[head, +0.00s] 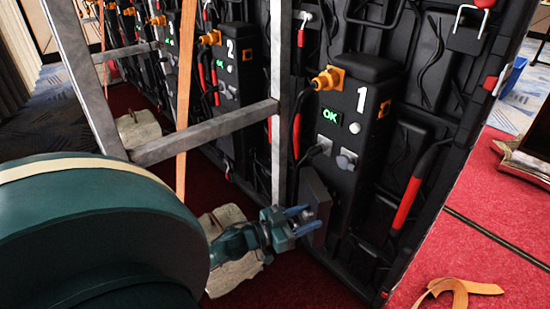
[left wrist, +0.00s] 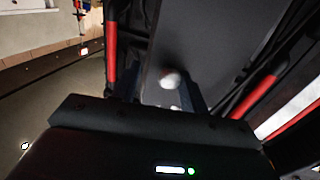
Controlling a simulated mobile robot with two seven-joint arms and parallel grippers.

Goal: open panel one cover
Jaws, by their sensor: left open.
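Panel one (head: 358,125) is a black upright box marked with a white 1, with a green OK display and a round white button. A dark grey flat plate (head: 316,203), which looks like its cover, stands out at the box's lower left side, at an angle to it. My left gripper (head: 303,219) is open, its bluish fingers right at this plate; I cannot tell whether they touch it. In the left wrist view the fingers (left wrist: 161,92) stand apart before a dark grey surface (left wrist: 205,45) with a blurred pale round spot. My right gripper is not in view.
A grey metal frame (head: 205,132) stands left of panel one, with stone-like weights (head: 232,250) at its foot. Panel two (head: 230,65) is further left. A red-and-black handle (head: 408,200) is right of panel one. An orange strap (head: 455,292) lies on the red floor.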

